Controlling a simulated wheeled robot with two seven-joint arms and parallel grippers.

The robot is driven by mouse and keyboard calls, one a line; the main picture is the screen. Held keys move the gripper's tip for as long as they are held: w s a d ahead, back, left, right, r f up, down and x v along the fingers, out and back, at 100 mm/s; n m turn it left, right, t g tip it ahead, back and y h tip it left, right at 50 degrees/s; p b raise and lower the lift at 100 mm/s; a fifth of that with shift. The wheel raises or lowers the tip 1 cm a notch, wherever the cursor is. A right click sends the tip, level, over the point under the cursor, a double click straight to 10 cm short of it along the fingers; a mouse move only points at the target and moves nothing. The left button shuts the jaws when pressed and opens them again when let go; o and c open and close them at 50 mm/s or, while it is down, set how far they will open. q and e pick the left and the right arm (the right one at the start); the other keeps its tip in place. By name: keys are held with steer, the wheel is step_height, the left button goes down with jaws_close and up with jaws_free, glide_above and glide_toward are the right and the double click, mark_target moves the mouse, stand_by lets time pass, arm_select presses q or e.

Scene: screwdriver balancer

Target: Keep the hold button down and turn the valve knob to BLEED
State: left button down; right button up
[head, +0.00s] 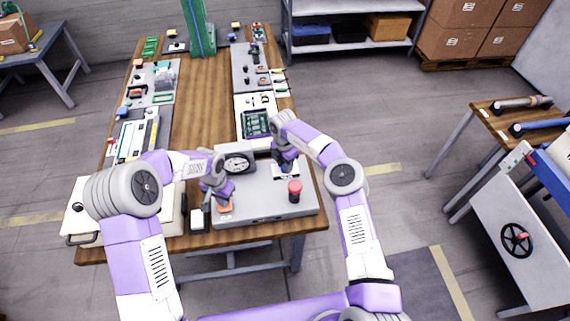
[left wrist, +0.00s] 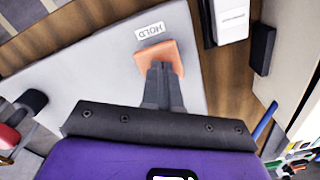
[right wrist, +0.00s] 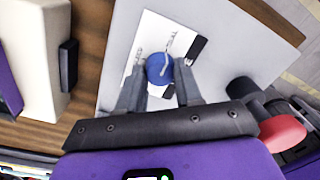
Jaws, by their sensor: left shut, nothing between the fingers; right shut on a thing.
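The grey console (head: 265,210) sits at the near end of the table. My left gripper (left wrist: 161,70) is shut and empty, its tips on the orange hold button (left wrist: 143,59) beside the HOLD label (left wrist: 150,31). The tips appear to touch it; how far it is pressed I cannot tell. My right gripper (right wrist: 159,84) is shut on the blue valve knob (right wrist: 159,66), one finger on each side. A pale line marks the knob's top. The white label plate (right wrist: 155,35) lies under it; its lettering is too small to read, so the setting is unclear.
A round gauge (head: 236,163) stands at the console's back left. A red mushroom button (head: 295,187) rises close to my right gripper and also shows in the right wrist view (right wrist: 281,132). A small white-topped box (head: 198,220) stands left of the console. A green circuit board (head: 257,123) lies behind.

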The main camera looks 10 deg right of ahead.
steer(key=shift+c, duration=0.5)
steer(key=shift+n, duration=0.4)
steer(key=n, duration=1.2)
steer(key=shift+s+n+t, duration=0.1)
steer(key=shift+n+t, duration=0.2)
steer(key=shift+n, duration=0.1)
steer(key=n, duration=0.4)
steer(key=shift+n, duration=0.3)
steer(key=o, duration=1)
